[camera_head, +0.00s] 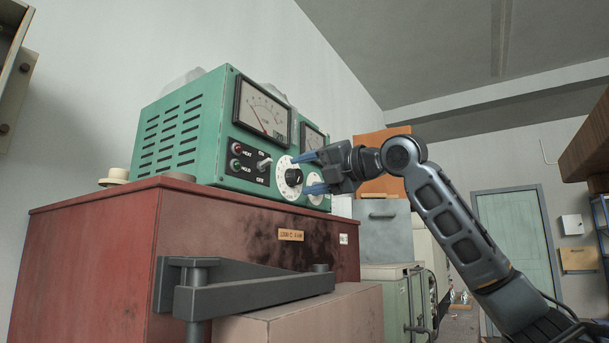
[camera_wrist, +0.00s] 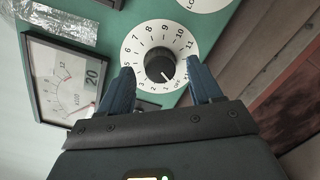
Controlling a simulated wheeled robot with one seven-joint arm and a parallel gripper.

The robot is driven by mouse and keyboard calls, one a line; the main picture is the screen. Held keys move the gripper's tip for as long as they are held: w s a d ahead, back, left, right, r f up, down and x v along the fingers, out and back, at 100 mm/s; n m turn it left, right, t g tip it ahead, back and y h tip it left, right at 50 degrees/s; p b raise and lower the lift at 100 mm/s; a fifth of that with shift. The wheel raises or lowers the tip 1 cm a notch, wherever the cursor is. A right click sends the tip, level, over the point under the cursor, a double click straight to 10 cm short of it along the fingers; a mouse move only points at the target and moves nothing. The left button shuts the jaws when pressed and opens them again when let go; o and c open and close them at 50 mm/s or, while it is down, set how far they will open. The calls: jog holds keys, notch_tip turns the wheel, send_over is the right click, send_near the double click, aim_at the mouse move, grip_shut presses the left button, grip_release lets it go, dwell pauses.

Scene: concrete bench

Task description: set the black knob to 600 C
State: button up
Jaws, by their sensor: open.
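The black knob (camera_head: 294,177) sits on a white numbered dial on the front of a green control box (camera_head: 183,129). In the wrist view the knob (camera_wrist: 159,66) is centred on the dial (camera_wrist: 135,48), which is marked 1 to 11 rather than in degrees. Its white pointer line aims at the lower right of the picture, near the OFF and 1 end. My gripper (camera_head: 310,173) is open in front of the knob. In the wrist view its blue fingers (camera_wrist: 161,70) lie on either side of the knob, with gaps; contact is not visible.
A large needle meter (camera_head: 262,111) and a second meter (camera_head: 313,138) are on the panel. Indicator lamps and a toggle switch (camera_head: 264,164) are left of the dial. Another white dial (camera_wrist: 205,3) is close by. The box stands on a red cabinet (camera_head: 100,240) with a dark bracket (camera_head: 250,291).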

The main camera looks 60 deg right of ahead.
jog(key=shift+w, duration=0.55)
jog(key=c, duration=1)
